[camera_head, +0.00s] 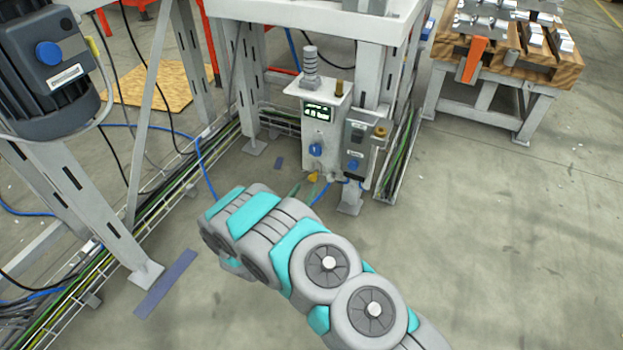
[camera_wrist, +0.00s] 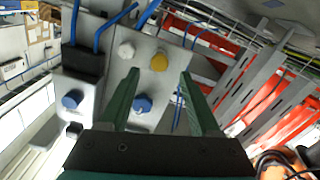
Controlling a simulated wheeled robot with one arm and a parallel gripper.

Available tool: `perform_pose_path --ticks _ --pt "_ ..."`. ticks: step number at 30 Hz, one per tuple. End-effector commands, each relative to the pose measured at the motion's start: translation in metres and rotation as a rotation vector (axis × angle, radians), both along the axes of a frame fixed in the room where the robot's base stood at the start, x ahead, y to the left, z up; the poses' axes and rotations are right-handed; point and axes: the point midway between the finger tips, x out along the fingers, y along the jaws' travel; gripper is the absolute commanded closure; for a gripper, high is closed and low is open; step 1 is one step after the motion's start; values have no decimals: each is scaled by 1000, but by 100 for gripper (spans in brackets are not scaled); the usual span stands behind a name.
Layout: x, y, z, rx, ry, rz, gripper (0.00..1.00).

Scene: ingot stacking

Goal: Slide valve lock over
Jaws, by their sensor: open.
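A grey control box (camera_head: 322,120) stands on the frame leg, with a blue knob (camera_head: 316,150) on its front and a yellow knob (camera_head: 313,177) low down. In the wrist view the yellow knob (camera_wrist: 159,62) shows beside a white knob (camera_wrist: 126,49), with a blue knob (camera_wrist: 141,103) nearer. I cannot tell for sure which part is the valve lock. My gripper (camera_wrist: 160,72) is open and empty, its two green fingers on either side of the yellow knob in the picture. I cannot tell whether they touch it. My arm hides most of the gripper in the head view.
A smaller grey box (camera_head: 357,148) is mounted to the right of the control box. Blue hoses and cable trays (camera_head: 150,195) run along the floor at left. A wooden-topped bench (camera_head: 510,52) stands at back right. The floor at right is clear.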

Motion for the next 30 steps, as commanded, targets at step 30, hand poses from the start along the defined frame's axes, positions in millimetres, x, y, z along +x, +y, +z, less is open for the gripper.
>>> perform_pose_path --ticks 30 --pt "64 -24 -1 1 4 0 51"
